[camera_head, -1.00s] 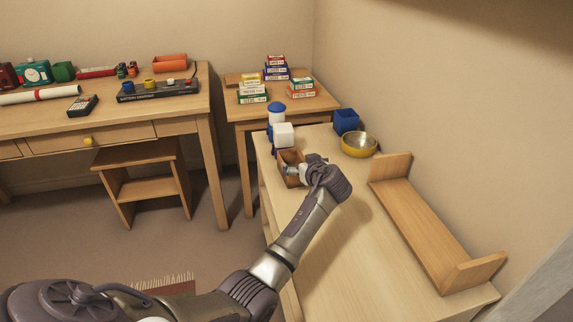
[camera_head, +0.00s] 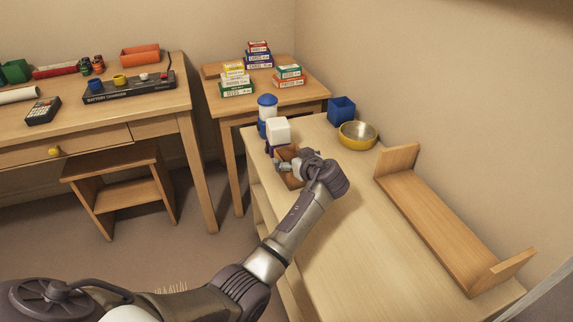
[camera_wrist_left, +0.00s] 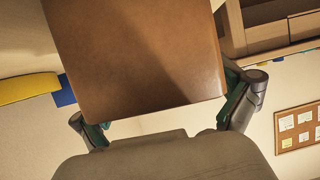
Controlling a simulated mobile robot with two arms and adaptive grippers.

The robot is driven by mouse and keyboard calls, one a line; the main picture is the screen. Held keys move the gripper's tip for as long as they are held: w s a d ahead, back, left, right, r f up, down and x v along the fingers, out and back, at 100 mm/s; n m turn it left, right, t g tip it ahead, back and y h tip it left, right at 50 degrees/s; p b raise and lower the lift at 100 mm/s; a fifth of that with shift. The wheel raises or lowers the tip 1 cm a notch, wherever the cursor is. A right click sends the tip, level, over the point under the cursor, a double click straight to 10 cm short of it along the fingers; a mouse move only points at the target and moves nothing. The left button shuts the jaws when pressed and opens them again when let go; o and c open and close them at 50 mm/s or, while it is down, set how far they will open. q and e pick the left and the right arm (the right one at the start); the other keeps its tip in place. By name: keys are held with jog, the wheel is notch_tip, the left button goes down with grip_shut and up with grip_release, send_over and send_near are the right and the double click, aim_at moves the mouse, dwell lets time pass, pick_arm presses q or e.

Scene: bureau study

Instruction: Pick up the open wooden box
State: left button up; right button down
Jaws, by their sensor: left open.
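The open wooden box (camera_head: 283,153) is small and brown and stands on the light wooden shelf top, near its left edge. My left gripper (camera_head: 288,165) is at the box's near side and hides part of it. In the left wrist view the box (camera_wrist_left: 140,50) fills the upper middle as a brown panel. The left gripper's fingers (camera_wrist_left: 165,120) are spread, one on each side of the box's lower end. I cannot tell whether they touch it. My right gripper is not in view.
A white block (camera_head: 278,130) and a blue-topped container (camera_head: 267,108) stand just behind the box. A yellow bowl (camera_head: 357,136) and a blue cup (camera_head: 341,110) are to the right. A wooden book rack (camera_head: 435,225) lies along the right side. The shelf top (camera_head: 345,230) is clear in front.

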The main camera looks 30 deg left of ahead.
pick_arm(q)
jog(key=shift+r, duration=0.1)
jog(key=shift+s+d, duration=0.1)
jog(key=shift+c, duration=0.8)
jog(key=c, duration=1)
